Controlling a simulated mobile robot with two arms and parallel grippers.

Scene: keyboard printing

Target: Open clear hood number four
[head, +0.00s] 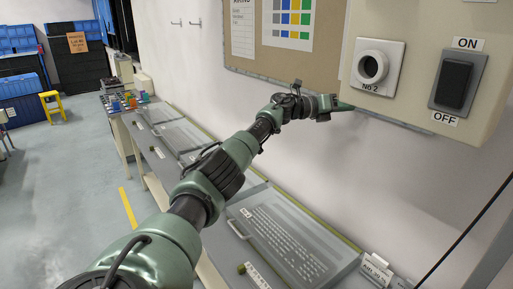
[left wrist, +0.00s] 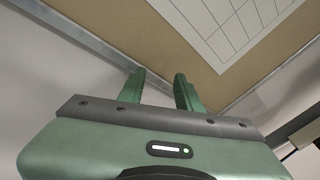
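A clear hood (head: 322,234) with a handle on its left side lies closed over a keyboard on the bench in the head view. Its small label is too small to read. Further back, another clear hood (head: 182,134) lies flat on the bench, partly hidden by my left arm. I cannot tell which is number four. My left gripper (head: 341,106) is raised above the hoods, near the wall below the corkboard, touching neither hood. In the left wrist view its two green fingers (left wrist: 160,90) are apart with nothing between them. My right gripper is out of view.
A control box with a round No 2 button (head: 371,66) and an ON/OFF switch (head: 456,82) is close at the upper right. A corkboard (head: 338,40) hangs on the wall behind my left gripper. Small colored bottles (head: 125,102) stand at the bench's far end.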

